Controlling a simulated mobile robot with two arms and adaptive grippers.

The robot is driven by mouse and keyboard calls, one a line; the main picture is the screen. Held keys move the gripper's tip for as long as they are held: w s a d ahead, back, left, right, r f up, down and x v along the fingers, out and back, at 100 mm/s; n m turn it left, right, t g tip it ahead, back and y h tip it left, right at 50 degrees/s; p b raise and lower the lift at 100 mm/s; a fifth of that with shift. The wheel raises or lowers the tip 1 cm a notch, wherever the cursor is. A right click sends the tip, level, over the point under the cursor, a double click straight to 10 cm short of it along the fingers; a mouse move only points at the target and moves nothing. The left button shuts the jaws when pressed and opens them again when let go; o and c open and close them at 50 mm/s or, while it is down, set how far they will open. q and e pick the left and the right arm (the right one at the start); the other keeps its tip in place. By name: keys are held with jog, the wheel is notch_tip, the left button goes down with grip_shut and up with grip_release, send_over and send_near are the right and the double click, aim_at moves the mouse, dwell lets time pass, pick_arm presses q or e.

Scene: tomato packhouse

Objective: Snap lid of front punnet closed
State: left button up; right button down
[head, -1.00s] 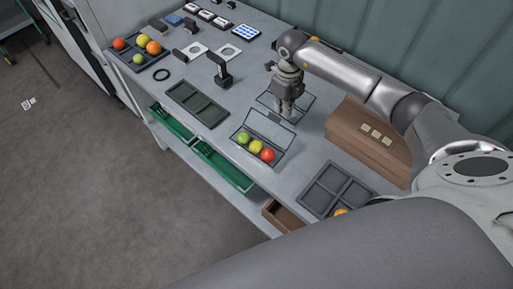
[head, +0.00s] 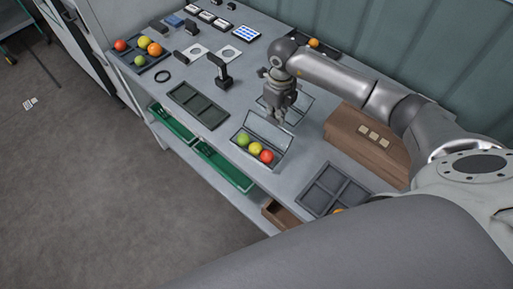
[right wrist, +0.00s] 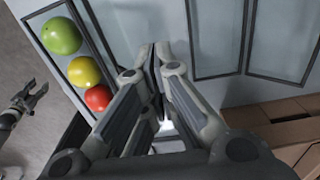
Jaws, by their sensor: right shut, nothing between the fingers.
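The front punnet (head: 241,148) stands near the table's front edge and holds a green, a yellow and a red tomato in a row. Its clear, dark-framed lid (head: 262,127) is open and stands tilted up along the back side. In the right wrist view the tomato row and the punnet's dark rim (right wrist: 50,58) are at upper left. My right gripper (head: 278,120) is shut and empty, pointing down just behind the raised lid; whether it touches the lid I cannot tell. My left gripper (right wrist: 30,98) shows at the left edge of the right wrist view, open and empty, away from the punnet.
Another clear, dark-framed punnet (head: 303,104) lies behind my right gripper. A brown box (head: 348,133) stands to the right. A dark tray (head: 200,106) is to the left, a divided tray (head: 333,188) at front right. Green crates (head: 222,166) sit below the table edge.

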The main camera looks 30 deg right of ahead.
jog(key=shift+s+a+r+p, duration=0.3)
jog(key=shift+s+a+p, duration=0.1)
jog(key=shift+a, duration=0.35)
jog(key=shift+s+a+r+p, duration=0.25)
jog(key=shift+s+a+p, duration=0.1)
jog(key=shift+a, duration=0.4)
jog(key=shift+s+a+r+p, duration=0.2)
jog(key=shift+s+a, duration=0.1)
jog(key=shift+a, duration=0.3)
jog(key=shift+s+a+r+p, duration=0.15)
jog(key=shift+s+a+p, duration=0.15)
jog(key=shift+a, duration=0.3)
jog(key=shift+s+a+r+p, duration=0.15)
jog(key=shift+s+a, duration=0.15)
jog(key=shift+a, duration=0.3)
notch_tip(320, 180, up, 8)
jog(key=p, duration=0.5)
